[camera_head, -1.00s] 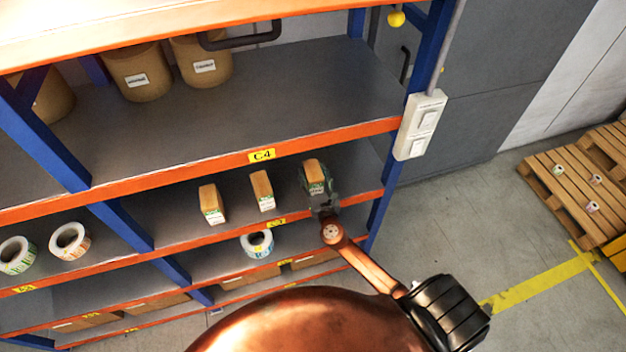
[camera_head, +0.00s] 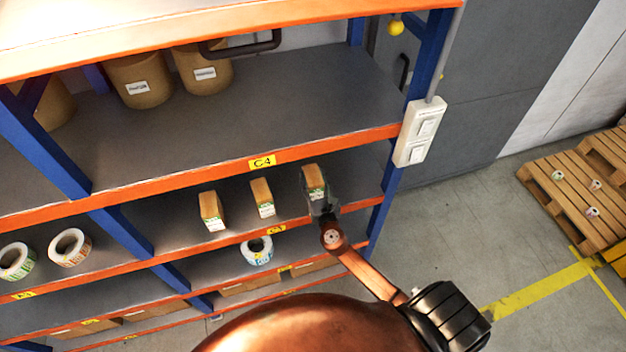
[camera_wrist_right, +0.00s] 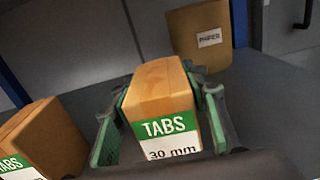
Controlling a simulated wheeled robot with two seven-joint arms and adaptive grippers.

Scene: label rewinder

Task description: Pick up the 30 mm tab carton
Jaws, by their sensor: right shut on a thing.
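The 30 mm tab carton, brown with a green and white TABS label, is between the fingers of my right gripper in the right wrist view (camera_wrist_right: 160,95). The right gripper (camera_wrist_right: 160,120) is shut on it, a finger at each side. In the head view the carton (camera_head: 313,178) is the rightmost of three on the shelf below the C4 label, and the right gripper (camera_head: 322,203) is at its front. Whether its base touches the shelf is hidden. My left gripper is not in view.
Two similar cartons stand to the left on the same shelf, the middle one (camera_head: 262,197) and the left one (camera_head: 211,210). The orange C4 beam (camera_head: 330,145) runs above. A blue upright (camera_head: 385,195) is close on the right. A label roll (camera_head: 257,250) lies below.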

